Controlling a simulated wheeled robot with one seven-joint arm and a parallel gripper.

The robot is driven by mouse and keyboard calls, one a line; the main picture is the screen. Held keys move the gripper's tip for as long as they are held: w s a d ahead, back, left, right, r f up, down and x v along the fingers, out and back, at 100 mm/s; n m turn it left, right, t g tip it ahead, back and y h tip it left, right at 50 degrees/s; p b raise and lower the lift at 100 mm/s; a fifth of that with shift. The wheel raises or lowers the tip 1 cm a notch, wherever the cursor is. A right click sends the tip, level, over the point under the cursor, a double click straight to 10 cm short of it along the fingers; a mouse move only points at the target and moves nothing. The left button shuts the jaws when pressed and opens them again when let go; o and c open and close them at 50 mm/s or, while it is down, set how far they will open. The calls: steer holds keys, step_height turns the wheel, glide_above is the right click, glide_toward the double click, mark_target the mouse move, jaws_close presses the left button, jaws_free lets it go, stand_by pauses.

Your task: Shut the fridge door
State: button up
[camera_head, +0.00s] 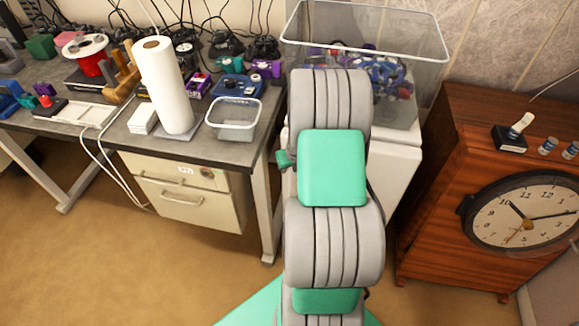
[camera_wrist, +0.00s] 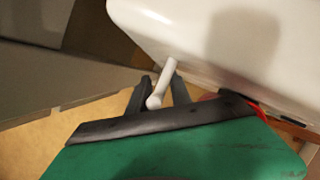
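The white fridge (camera_head: 402,165) stands between the desk and the wooden cabinet, partly hidden behind my arm in the head view. In the wrist view a large white rounded panel of it (camera_wrist: 200,40) fills the upper right. A pale bar handle (camera_wrist: 165,80) sticks out below that panel. My gripper (camera_wrist: 162,82) has its dark fingers apart, one on each side of the handle; I cannot tell whether they touch it. How far the door stands open cannot be made out.
A clear bin (camera_head: 365,30) of parts sits above the fridge. The desk (camera_head: 215,150), with a drawer unit (camera_head: 185,195), is at left, holding a paper roll (camera_head: 165,85) and a plastic tub (camera_head: 234,118). A wooden clock cabinet (camera_head: 440,210) stands at right. Carpet (camera_head: 130,260) is clear at front left.

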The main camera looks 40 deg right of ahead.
steer(key=shift+s+d, duration=0.15)
steer(key=shift+d, duration=0.05)
stand_by(0.4)
steer(key=v, duration=0.7)
steer(key=shift+a+r, duration=0.2)
steer(key=shift+r, duration=0.1)
steer(key=shift+s, duration=0.2)
